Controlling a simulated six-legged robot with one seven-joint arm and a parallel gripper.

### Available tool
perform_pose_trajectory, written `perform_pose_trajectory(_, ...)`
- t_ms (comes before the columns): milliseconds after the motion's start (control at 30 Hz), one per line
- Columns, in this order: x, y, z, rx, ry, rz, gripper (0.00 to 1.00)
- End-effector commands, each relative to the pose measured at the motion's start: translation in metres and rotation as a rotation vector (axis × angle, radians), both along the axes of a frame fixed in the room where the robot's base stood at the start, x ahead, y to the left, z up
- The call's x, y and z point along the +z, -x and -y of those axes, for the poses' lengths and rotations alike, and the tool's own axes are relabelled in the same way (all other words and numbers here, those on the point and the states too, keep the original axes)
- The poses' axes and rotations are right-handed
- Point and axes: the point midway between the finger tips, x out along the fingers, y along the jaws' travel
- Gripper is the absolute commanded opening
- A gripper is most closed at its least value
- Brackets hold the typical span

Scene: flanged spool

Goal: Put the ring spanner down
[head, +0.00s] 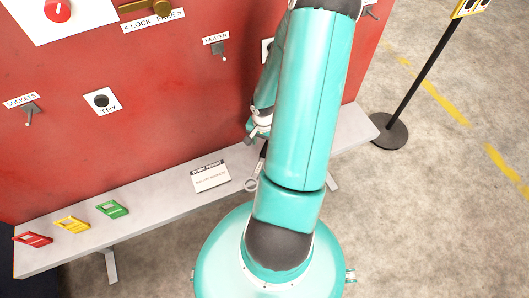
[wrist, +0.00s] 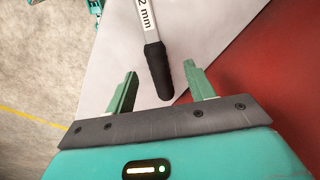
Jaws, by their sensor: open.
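The ring spanner has a black grip (wrist: 158,72) and a pale shaft with a label ending in "2 mm". In the wrist view it appears to lie on the grey shelf (wrist: 117,62). In the head view its ring end (head: 251,184) shows at the shelf beside my arm, which hides part of the tool. My gripper (wrist: 162,82) is open, with its two green fingers apart. The black grip's end lies between them in the picture, with a gap on each side. I cannot tell the height gap. My gripper (head: 259,128) is partly hidden behind my arm in the head view.
A red panel (head: 150,120) with switches and labels rises behind the shelf. A white card (head: 211,177) and red (head: 33,239), yellow (head: 72,224) and green (head: 113,209) tags lie on the shelf. A black post (head: 425,80) stands at right; the floor there is otherwise clear.

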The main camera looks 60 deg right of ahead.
Motion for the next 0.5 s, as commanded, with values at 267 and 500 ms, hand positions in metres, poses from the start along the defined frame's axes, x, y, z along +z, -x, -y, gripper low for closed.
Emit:
perform_pose_trajectory(267,-0.038,0.004,-0.001,0.002,-0.003,-0.002,0.54)
perform_pose_trajectory(500,-0.048,0.003,0.0,-0.001,0.0,0.0,0.54)
